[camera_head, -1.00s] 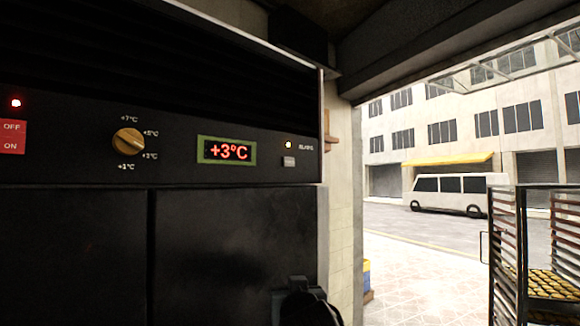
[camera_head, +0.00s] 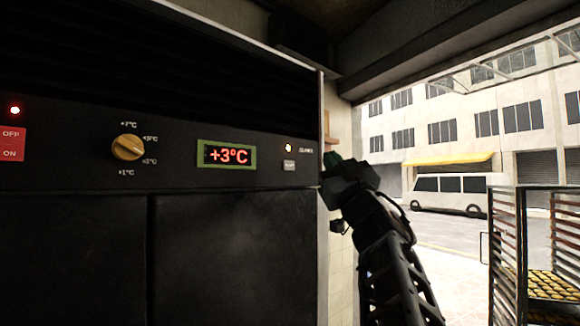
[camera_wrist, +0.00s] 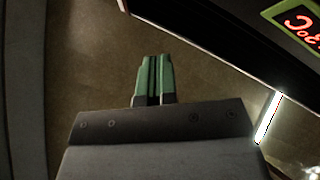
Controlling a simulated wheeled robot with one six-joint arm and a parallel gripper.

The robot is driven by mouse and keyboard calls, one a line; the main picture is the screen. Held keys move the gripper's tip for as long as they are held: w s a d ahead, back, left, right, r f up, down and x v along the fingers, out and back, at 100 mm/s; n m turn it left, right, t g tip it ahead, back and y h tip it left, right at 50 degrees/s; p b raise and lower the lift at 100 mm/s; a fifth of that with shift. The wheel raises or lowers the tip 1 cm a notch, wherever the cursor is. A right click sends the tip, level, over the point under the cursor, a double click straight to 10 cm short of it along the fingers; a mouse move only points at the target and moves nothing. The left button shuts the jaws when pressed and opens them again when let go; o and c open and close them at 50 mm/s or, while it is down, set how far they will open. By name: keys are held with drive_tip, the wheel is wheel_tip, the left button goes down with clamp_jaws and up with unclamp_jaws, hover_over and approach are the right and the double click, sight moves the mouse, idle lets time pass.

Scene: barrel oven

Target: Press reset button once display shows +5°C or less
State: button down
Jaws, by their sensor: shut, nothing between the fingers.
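The display (camera_head: 228,154) on the black control panel reads +3°C in red digits inside a green frame. It also shows, upside down, at the top right of the wrist view (camera_wrist: 300,22). The button cannot be made out in the wrist view.
A rack with trays of baked goods (camera_head: 552,285) stands at the right. A white van (camera_head: 450,190) is outside in the street.

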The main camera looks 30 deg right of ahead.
drive_tip(key=shift+w+a, duration=0.25)
drive_tip(key=shift+w, duration=1.2)
drive_tip(key=shift+w+a, duration=0.3)
drive_tip(key=shift+w, duration=1.15)
drive_tip(key=shift+w+a, duration=0.25)
drive_tip(key=shift+w, duration=1.2)
drive_tip(key=shift+w, duration=0.2)
drive_tip(key=shift+w, duration=0.2)
drive_tip(key=shift+w+a, duration=0.15)
drive_tip(key=shift+w, duration=0.2)
drive_tip(key=shift+s, duration=0.75)
drive_tip(key=shift+s+d, duration=0.2)
drive_tip(key=shift+s, duration=0.6)
drive_tip(key=shift+s+d, duration=0.2)
drive_tip(key=shift+s, duration=0.65)
drive_tip(key=shift+s+d, duration=0.2)
drive_tip(key=shift+s, duration=0.6)
